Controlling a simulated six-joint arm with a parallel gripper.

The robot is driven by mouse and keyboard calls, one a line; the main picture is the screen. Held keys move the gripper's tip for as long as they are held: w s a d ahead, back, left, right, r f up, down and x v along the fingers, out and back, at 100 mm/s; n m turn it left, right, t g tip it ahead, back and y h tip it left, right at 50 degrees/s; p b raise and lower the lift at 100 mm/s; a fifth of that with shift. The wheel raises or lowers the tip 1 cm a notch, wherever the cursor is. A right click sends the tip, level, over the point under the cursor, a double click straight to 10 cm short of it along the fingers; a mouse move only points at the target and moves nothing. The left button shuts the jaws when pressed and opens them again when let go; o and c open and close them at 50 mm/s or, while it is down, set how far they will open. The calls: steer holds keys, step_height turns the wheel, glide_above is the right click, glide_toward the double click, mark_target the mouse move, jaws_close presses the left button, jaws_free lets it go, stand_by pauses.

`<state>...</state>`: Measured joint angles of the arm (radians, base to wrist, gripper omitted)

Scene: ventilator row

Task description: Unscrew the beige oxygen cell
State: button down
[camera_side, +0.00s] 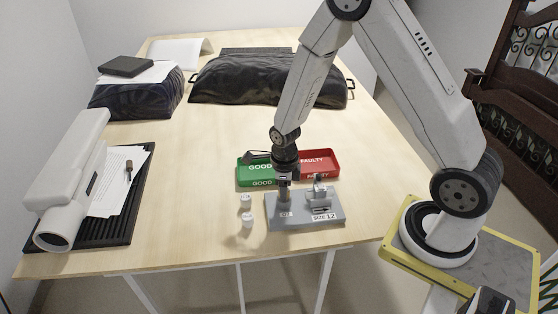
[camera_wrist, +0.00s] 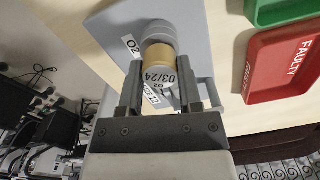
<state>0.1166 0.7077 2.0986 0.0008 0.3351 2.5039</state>
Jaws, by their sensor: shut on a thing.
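The beige oxygen cell (camera_wrist: 157,62) shows in the wrist view with a tan band and a pale face marked "03/24" and "O2". It stands at a round grey port on the grey fixture plate (camera_wrist: 108,25), beside the "O2" label. My gripper (camera_wrist: 157,90) is shut on the cell, one finger on each side. I cannot tell how far the cell is screwed in. In the side view my gripper (camera_side: 284,180) points down over the left part of the fixture (camera_side: 300,222), and the cell is mostly hidden there.
A green "GOOD" tray (camera_side: 243,177) and a red "FAULTY" tray (camera_side: 332,159) lie just behind the fixture. A small metal fitting (camera_side: 320,188) stands at the fixture's right. Two small white pieces (camera_side: 246,201) (camera_side: 248,221) stand to its left.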

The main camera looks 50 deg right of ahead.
steer(key=shift+n, duration=1.2)
steer(key=shift+r, duration=1.8)
steer(key=shift+d, duration=0.1)
